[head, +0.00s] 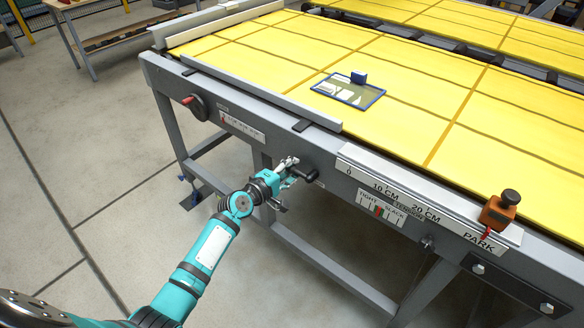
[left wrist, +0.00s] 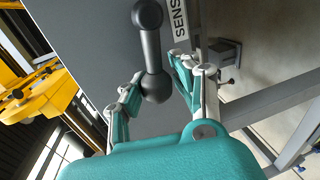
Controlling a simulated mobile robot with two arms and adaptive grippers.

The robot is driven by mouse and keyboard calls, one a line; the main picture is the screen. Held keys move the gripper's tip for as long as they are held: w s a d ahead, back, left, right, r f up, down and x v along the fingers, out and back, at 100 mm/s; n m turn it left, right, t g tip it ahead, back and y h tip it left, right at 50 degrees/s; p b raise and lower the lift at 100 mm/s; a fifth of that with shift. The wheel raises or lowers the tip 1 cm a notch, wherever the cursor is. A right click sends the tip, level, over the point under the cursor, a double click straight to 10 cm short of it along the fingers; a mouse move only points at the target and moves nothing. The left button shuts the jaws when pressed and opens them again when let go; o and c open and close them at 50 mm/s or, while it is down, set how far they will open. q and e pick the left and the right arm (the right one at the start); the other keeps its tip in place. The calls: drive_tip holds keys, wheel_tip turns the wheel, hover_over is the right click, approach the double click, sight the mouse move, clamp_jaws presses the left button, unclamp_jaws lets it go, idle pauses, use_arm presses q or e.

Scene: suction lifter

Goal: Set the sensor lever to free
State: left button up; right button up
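The sensor lever (head: 309,174) is a dark handle on the grey front rail of the table. In the left wrist view the lever (left wrist: 152,40) has a round end at the top and a ball-shaped end lower down, beside a partly cut-off label reading "SENS" (left wrist: 180,18). My left gripper (head: 290,164) is at the lever, partly covering it in the head view. In the left wrist view its fingers (left wrist: 155,88) are apart, one on each side of the lower ball, with a visible gap at least on the right. My right gripper is not in view.
A yellow-topped table (head: 420,65) carries a blue-framed pad (head: 376,95). A scale rail (head: 405,192) with an orange slider (head: 498,212) runs along the front. A red-tipped dial (head: 197,106) is at the left.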

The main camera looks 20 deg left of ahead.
use_arm(q)
drive_tip(key=o, duration=0.4)
drive_tip(key=shift+s+a, duration=0.1)
drive_tip(key=shift+s, duration=0.1)
drive_tip(key=shift+o, duration=0.3)
drive_tip(key=shift+w, duration=0.1)
drive_tip(key=v, duration=1.2)
